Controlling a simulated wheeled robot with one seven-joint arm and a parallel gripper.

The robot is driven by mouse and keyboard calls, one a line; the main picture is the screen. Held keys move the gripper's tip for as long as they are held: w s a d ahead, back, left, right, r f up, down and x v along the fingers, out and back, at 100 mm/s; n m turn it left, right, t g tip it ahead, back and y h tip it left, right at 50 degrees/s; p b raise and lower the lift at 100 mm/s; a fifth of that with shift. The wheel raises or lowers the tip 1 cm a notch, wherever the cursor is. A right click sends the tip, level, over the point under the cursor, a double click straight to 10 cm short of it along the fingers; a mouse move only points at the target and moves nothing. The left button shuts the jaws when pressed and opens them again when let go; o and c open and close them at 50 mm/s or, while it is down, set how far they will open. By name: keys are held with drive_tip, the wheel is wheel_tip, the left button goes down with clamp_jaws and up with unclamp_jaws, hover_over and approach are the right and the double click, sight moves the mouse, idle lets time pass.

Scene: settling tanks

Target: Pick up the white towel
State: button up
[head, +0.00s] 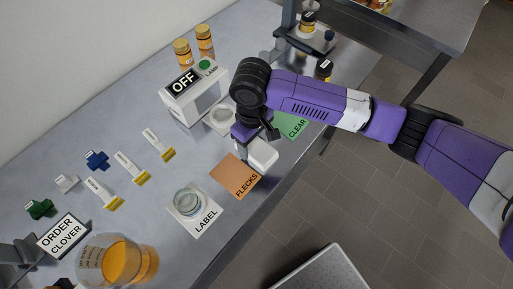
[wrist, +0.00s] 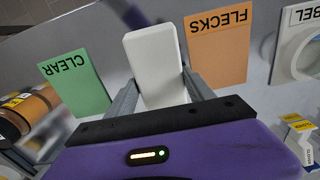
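A white, rounded block-like thing, which I take to be the white towel (head: 263,154), is at the worktop below my gripper (head: 256,140), beside the orange FLECKS card. In the wrist view the towel (wrist: 155,60) stands out between the two fingers of my gripper (wrist: 162,88). The fingers lie along its left and right sides and appear to touch it, so the gripper looks shut on it. Whether the towel rests on the worktop or is lifted cannot be told. My gripper hides part of it in the head view.
The FLECKS card (head: 235,177) and the green CLEAR card (head: 291,124) lie either side. A LABEL card (head: 207,222) with a glass dish is nearer. A white OFF box (head: 195,92) stands behind, and a beaker of orange liquid (head: 118,262) is at front left.

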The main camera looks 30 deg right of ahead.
sight(253, 144)
drive_tip(key=shift+c, duration=1)
drive_tip(key=shift+r, duration=0.1)
wheel_tip(253, 144, up, 20)
